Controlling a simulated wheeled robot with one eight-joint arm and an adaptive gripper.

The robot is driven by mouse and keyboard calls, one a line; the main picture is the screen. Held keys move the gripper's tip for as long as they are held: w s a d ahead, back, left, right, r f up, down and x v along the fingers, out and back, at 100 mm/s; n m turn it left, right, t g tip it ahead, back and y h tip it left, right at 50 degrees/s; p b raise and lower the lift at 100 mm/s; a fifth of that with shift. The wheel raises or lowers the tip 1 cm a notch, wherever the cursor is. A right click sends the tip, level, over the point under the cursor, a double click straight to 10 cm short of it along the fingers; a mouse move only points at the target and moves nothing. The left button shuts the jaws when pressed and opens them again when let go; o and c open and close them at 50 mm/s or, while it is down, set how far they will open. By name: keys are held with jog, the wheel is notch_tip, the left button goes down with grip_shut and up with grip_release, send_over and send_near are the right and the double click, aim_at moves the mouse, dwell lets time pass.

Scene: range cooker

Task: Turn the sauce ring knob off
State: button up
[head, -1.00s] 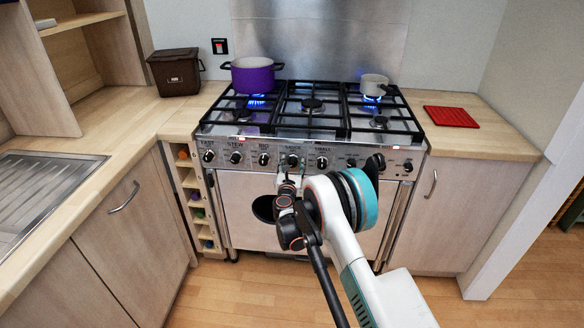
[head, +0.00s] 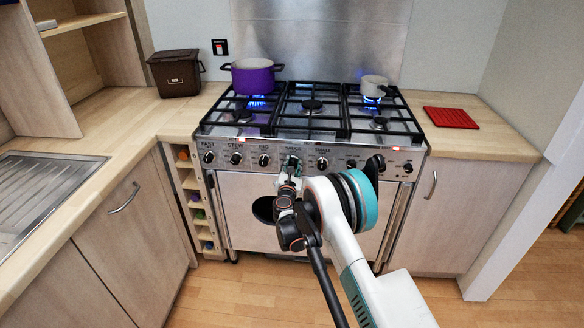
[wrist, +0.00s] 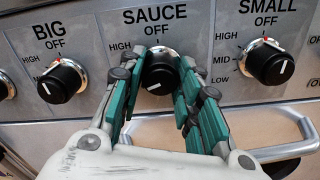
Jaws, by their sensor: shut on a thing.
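The sauce ring knob (wrist: 160,72) is black with a bright collar, under the printed words SAUCE and OFF in the wrist view. A pale mark shows low on its face, partly shadowed, so its exact setting is hard to read. My gripper (wrist: 162,78) has its green-lined fingers on the left and right sides of this knob, shut on it. In the head view my gripper (head: 290,165) reaches the cooker's front panel (head: 222,148) and partly covers the knob.
The big knob (wrist: 60,80) and small knob (wrist: 270,62) flank it closely. An oven handle (wrist: 275,150) runs below. Blue flames burn under a purple pot (head: 252,77) and a small pale pan (head: 374,86). A red mat (head: 450,117) lies on the right worktop.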

jog(key=m, duration=0.5)
jog(key=shift+r+m, duration=0.1)
jog(key=shift+m, duration=0.2)
jog(key=m, duration=0.5)
jog(key=shift+a, duration=0.1)
jog(key=m, duration=0.5)
jog(key=shift+r+m, duration=0.15)
jog(key=shift+m, duration=0.25)
jog(key=m, duration=0.5)
jog(key=shift+m, duration=0.3)
jog(key=o, duration=1)
jog(key=shift+w, duration=0.1)
jog(key=shift+o, duration=0.2)
jog(key=s, duration=1.2)
jog(key=shift+a, duration=0.2)
